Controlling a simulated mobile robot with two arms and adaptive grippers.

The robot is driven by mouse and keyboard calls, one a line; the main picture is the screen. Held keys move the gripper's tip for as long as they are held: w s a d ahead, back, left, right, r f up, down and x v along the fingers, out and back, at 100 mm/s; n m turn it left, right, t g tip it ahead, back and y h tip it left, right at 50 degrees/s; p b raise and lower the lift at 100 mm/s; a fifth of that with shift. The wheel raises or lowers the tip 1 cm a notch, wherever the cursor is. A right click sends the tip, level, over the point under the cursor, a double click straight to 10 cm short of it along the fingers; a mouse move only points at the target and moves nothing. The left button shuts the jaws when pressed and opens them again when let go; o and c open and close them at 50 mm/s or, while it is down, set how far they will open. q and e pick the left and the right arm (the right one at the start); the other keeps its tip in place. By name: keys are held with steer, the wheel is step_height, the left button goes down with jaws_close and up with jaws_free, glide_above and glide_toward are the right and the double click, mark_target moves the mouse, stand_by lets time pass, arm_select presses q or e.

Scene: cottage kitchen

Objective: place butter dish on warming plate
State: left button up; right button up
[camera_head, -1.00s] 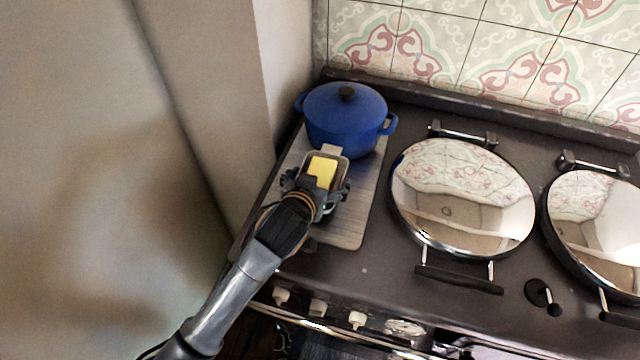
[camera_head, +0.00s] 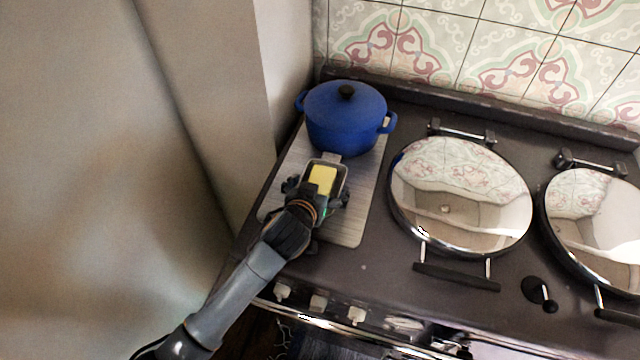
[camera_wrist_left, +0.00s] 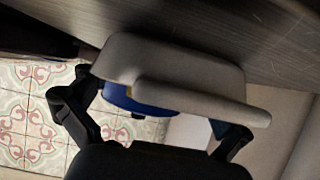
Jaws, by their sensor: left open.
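The butter dish (camera_head: 342,172) is a small pale dish holding a yellow block of butter (camera_head: 322,178), with a small tab at its far end. It is over the front half of the warming plate (camera_head: 348,226), a brushed grey rectangle, and looks level and resting on it. My left gripper (camera_head: 317,190) is open, with its fingers on either side of the dish's near end. In the left wrist view, the dish's pale underside and rim (camera_wrist_left: 170,68) lie between the fingers (camera_wrist_left: 158,112), close to the plate surface. My right gripper is not in view.
A blue lidded pot (camera_head: 345,120) stands on the far end of the plate, just behind the dish. Two round chrome stove lids (camera_head: 462,195) (camera_head: 600,225) lie to the right. A wall (camera_head: 225,110) rises close on the left. Dark stove top separates plate and lids.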

arm_select(q)
steer(key=b+v, duration=0.1)
steer(key=v, duration=1.1)
stand_by(0.4)
